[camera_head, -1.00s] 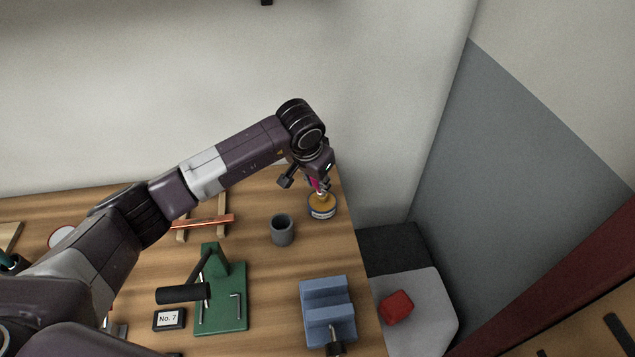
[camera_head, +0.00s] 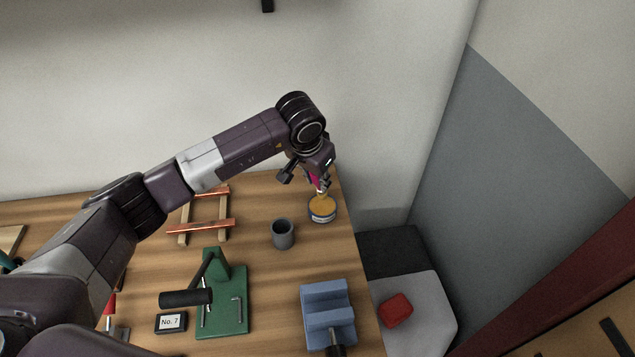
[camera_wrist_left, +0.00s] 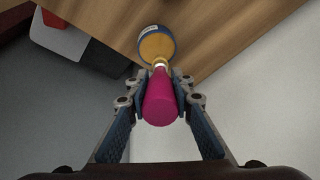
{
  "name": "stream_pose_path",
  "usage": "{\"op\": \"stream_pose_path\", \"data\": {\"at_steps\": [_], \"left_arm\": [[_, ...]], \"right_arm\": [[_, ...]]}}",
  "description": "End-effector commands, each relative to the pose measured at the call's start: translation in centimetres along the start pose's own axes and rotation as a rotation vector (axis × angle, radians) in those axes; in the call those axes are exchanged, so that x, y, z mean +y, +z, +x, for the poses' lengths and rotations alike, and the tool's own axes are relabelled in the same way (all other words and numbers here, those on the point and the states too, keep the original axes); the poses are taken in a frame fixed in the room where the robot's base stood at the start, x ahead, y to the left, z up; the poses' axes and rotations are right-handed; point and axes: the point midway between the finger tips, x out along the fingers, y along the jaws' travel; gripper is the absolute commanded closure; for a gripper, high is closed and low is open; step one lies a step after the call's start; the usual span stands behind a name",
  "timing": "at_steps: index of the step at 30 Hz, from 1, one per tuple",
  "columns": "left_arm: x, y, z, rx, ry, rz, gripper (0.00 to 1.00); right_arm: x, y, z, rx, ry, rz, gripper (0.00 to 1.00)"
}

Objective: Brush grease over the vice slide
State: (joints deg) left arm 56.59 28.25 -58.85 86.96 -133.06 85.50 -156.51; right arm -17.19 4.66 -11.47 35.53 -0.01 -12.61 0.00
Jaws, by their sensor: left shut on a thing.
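My left gripper (camera_head: 318,178) is shut on the magenta handle of a brush (camera_wrist_left: 160,103). The brush points down at the round grease tin (camera_head: 322,213), whose yellow-brown grease faces up. The tin also shows in the left wrist view (camera_wrist_left: 152,45), just beyond the brush's ferrule. Whether the bristles touch the grease I cannot tell. The blue vice (camera_head: 328,308) stands near the table's right edge, with a dark-handled screw at its front. My right gripper is not in view.
A grey cup (camera_head: 283,234) stands left of the tin. A red object (camera_head: 396,310) lies beyond the table's right edge.

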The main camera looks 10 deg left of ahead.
Motion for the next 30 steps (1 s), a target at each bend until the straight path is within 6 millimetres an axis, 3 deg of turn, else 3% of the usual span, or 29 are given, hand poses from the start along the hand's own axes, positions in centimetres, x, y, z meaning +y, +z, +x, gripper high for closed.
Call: {"op": "stream_pose_path", "data": {"at_steps": [13, 30], "left_arm": [[-0.4, -1.2, -3.5, 0.003, 0.0, 0.001, 1.0], [-0.4, -1.3, -3.7, 0.002, 0.0, 0.0, 1.0]], "right_arm": [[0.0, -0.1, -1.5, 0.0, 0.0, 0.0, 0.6], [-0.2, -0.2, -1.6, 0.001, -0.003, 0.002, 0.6]]}}
